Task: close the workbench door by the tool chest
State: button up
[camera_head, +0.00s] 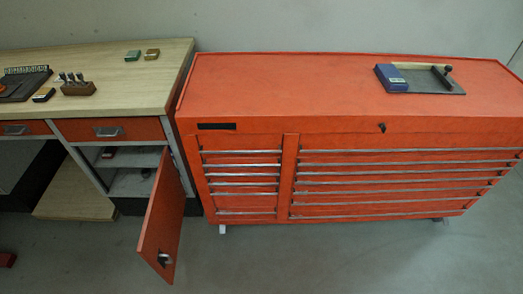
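The orange workbench door (162,215) stands open, swung out toward me from the cabinet under the right end of the workbench (112,75). A metal handle (165,259) shows near its lower free edge. The door's hinge side is at the right of the cabinet opening (130,180), beside the tool chest. Grey shelves with small dark items show inside. The orange tool chest (289,95) stands just right of the door, with several drawers shut. My gripper is not in view.
An orange drawer (110,129) above the opening is shut. A tray with a blue box (391,78) lies on the chest. Small tools and a wooden block (78,89) lie on the benchtop. The grey floor (300,260) in front is clear.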

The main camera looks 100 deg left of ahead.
aim_at(158, 244)
jog(key=u, duration=0.9)
jog(key=k, duration=0.1)
jog(key=u, duration=3.25)
jog(key=i, duration=1)
jog(key=u, duration=0.15)
jog(key=k, duration=1.1)
jog(key=u, duration=0.15)
